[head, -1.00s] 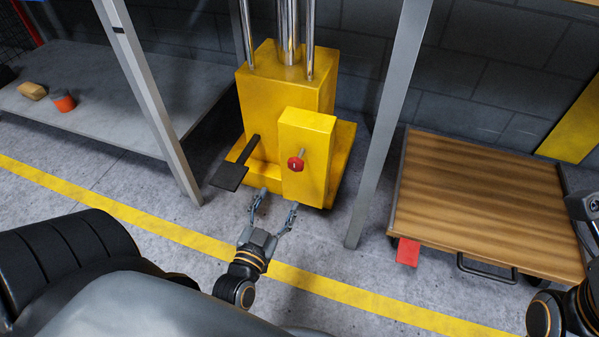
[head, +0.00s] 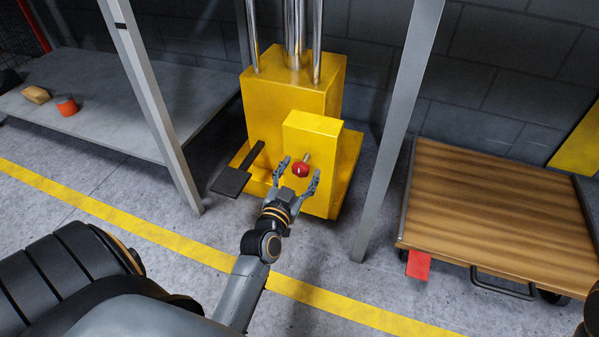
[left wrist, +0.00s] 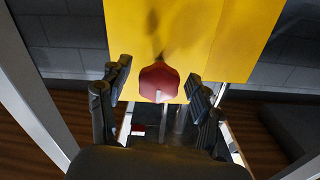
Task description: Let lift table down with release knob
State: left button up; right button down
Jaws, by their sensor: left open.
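The red release knob (head: 300,169) sits on a short metal stem on the front of the yellow box (head: 312,128) of the lift table's pump unit. In the left wrist view the knob (left wrist: 159,82) shows between and beyond the fingertips. My left gripper (head: 298,172) is open, its fingers on either side of the knob in the head view. I cannot tell whether a finger touches it. The left wrist view shows the open fingers (left wrist: 158,85) too. A black pedal (head: 231,181) sticks out to the left of the box. My right gripper is not in view.
A grey upright post (head: 398,130) stands right of the yellow unit, and another (head: 150,100) stands left. A wooden-topped cart (head: 490,215) with a red tab (head: 418,265) is at the right. A grey shelf (head: 120,115) holds small items. Open floor lies in front.

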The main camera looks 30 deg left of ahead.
pick_arm(q)
jog(key=shift+c, duration=0.4)
jog(key=c, duration=1.1)
